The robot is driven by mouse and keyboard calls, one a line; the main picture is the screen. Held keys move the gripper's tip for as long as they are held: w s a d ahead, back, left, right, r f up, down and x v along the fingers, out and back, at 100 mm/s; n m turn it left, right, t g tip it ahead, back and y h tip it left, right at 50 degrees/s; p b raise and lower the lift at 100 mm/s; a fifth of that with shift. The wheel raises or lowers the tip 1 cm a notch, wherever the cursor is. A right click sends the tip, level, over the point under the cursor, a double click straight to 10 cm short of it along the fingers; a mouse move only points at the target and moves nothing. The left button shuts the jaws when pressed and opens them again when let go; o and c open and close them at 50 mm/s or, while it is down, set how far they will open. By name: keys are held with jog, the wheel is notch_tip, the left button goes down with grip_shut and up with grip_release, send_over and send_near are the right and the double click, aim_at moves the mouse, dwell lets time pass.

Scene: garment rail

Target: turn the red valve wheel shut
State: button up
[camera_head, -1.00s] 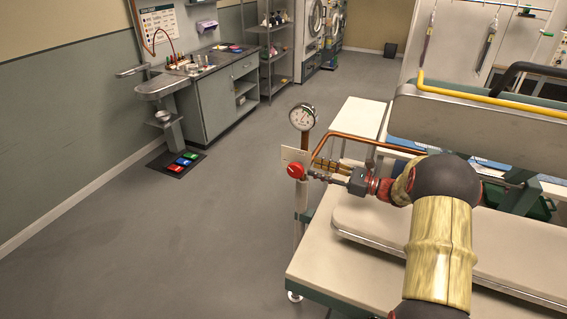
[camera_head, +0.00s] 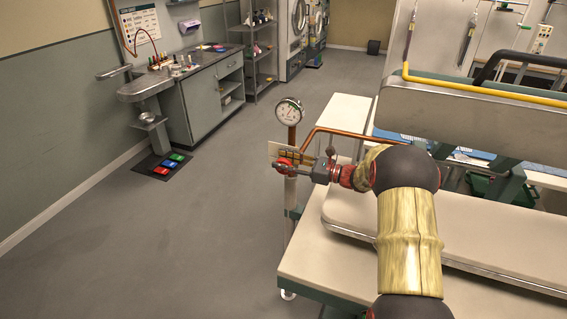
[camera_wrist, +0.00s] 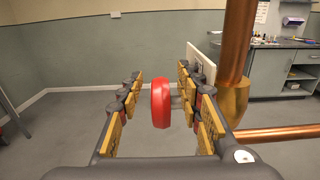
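The red valve wheel (camera_wrist: 160,103) shows edge-on in the wrist view, with a short stem to its right toward a brass fitting (camera_wrist: 229,101) on a copper pipe. My gripper (camera_wrist: 163,100) is open, its padded fingers on both sides of the wheel with visible gaps; I see no contact. In the head view my gripper (camera_head: 288,156) is at the wheel (camera_head: 283,164), which its fingers partly cover. A pale plate (camera_head: 273,151) stands behind the wheel, and a round gauge (camera_head: 289,110) sits above it.
A copper pipe (camera_head: 345,133) runs right from the gauge post. A pale pressing table (camera_head: 315,262) lies below my arm, with a yellow-railed machine (camera_head: 470,90) behind. A workbench (camera_head: 200,97) stands at the far left.

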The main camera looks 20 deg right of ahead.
grip_shut()
dwell(0.5)
